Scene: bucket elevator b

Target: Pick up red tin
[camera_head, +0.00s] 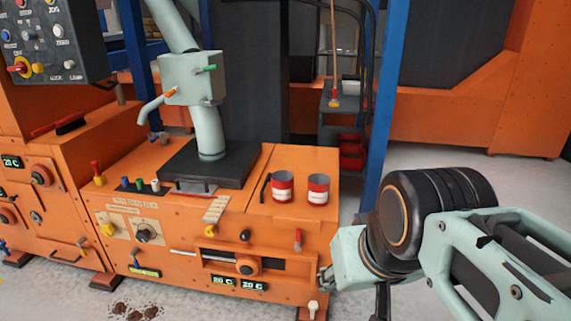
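Two red tins with a pale band and grey tops stand upright on the orange machine's top, near its right end: a left tin (282,188) and a right tin (318,190). They stand close side by side with a small gap. My arm comes in from the right edge, and its end is low in the picture, right of the machine's front and below the tins. A dark, narrow part of my gripper (383,302) hangs at the bottom edge, apart from both tins. The fingers cannot be made out clearly.
The orange machine (180,235) has knobs and levers on its front. A dark stick-like piece (265,188) is beside the left tin. A pale green post (208,130) rises from a black plate to the left. A blue upright (388,110) stands behind right.

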